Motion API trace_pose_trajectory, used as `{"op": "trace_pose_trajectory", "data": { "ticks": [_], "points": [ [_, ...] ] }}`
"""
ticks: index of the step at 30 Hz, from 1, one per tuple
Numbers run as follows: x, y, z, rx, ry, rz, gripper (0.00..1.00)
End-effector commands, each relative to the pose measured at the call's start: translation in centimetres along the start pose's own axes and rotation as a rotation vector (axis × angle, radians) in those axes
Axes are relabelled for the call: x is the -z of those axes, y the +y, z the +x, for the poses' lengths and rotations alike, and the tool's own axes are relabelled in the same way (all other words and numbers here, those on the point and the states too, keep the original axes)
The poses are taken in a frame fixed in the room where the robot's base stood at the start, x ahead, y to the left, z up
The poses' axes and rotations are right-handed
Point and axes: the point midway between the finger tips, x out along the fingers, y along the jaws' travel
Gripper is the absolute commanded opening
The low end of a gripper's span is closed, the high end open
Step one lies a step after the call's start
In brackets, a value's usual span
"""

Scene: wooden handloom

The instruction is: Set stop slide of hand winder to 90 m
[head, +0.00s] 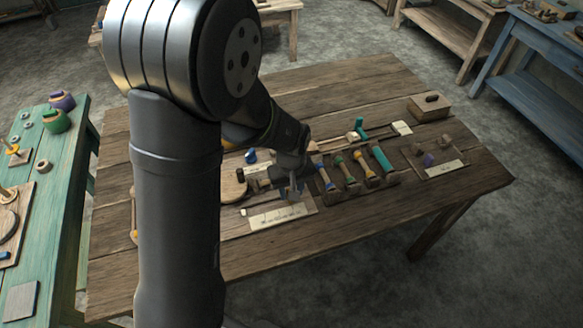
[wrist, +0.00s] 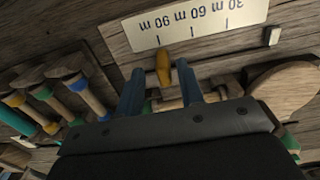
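The hand winder's pale scale plate (head: 283,215) lies on the wooden table. In the wrist view the plate (wrist: 205,24) appears upside down, with 30 m at the right, 60 m in the middle and 90 m at the left. An orange-yellow stop slide (wrist: 163,68) stands just off the plate's edge, close to the 90 m tick. My gripper (wrist: 160,70) is open, with one blue finger on each side of the slide and visible gaps to both. In the head view my gripper (head: 291,192) is low over the winder and hides the slide.
A small white block (wrist: 271,37) and a round wooden disc (wrist: 287,88) are beside the slide. A rack (head: 350,190) of several coloured bobbins stands to the right. A wooden box (head: 430,108) is at the back right. A green table (head: 50,230) stands left.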

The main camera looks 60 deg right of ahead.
Motion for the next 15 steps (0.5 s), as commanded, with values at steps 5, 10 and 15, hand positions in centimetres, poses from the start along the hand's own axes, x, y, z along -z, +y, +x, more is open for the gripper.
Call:
{"op": "trace_pose_trajectory", "data": {
  "ticks": [5, 10, 15],
  "points": [
    [0.1, 0.1, -3.3, -0.004, 0.005, 0.000, 0.35],
    [0.1, 0.1, -7.1, -0.004, 0.005, 0.000, 0.35],
    [0.0, 0.1, -11.1, -0.005, 0.006, 0.000, 0.35]
  ]
}}
